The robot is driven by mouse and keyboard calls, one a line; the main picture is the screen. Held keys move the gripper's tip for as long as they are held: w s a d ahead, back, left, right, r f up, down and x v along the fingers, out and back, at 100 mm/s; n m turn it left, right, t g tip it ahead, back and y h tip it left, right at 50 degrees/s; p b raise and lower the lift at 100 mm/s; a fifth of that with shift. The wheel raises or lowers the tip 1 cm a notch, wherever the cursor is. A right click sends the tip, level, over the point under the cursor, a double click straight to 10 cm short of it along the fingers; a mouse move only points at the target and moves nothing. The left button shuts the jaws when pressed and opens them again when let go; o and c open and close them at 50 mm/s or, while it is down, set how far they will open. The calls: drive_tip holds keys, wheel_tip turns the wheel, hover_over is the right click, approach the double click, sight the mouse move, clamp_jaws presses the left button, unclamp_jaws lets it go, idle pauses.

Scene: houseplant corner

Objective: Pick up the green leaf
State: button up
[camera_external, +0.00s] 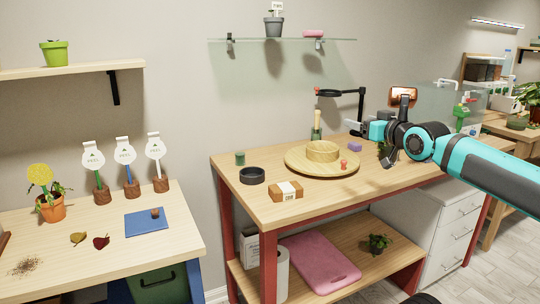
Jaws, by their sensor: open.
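I cannot make out a loose green leaf for certain. A small dark green thing (383,150) shows on the right wooden table below my wrist, partly hidden by the arm; I cannot tell whether it is a leaf or a plant. On the left table lie a yellowish leaf (79,238) and a dark red leaf (101,242). My gripper (352,128) is open above the back right part of the right table, pointing left, and I see nothing held in it.
A magnifier arm (345,92) rises behind. The table's front right is clear.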

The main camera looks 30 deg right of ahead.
drive_tip(key=w+d+g+h, duration=0.2)
drive_tip(key=w+d+g, duration=0.6)
drive_tip(key=w+d, duration=1.15)
drive_tip(key=w+d+f+n+g+y, duration=0.1)
drive_tip(key=w+d+f+g+y, duration=0.15)
drive_tip(key=d, duration=1.15)
drive_tip(key=w+d+f+n+g+y, duration=0.1)
drive_tip(key=d+f+n+g, duration=0.2)
drive_tip(key=d, duration=1)
drive_tip(key=shift+m+t+h, duration=0.25)
drive_tip(key=shift+m, duration=0.45)
drive_tip(key=x, duration=1.3)
drive_tip(key=shift+s+d, duration=0.1)
drive_tip(key=shift+d, duration=0.05)
drive_tip(key=shift+w+d+x, duration=0.1)
drive_tip(key=shift+w+x, duration=0.05)
drive_tip(key=shift+x, duration=1.25)
drive_tip(key=shift+w+d+x, duration=0.1)
drive_tip(key=shift+d+x, duration=0.05)
drive_tip(key=shift+x, duration=1.25)
drive_tip(key=shift+a+r, duration=0.1)
drive_tip(key=shift+a, duration=0.1)
drive_tip(key=c, duration=1.1)
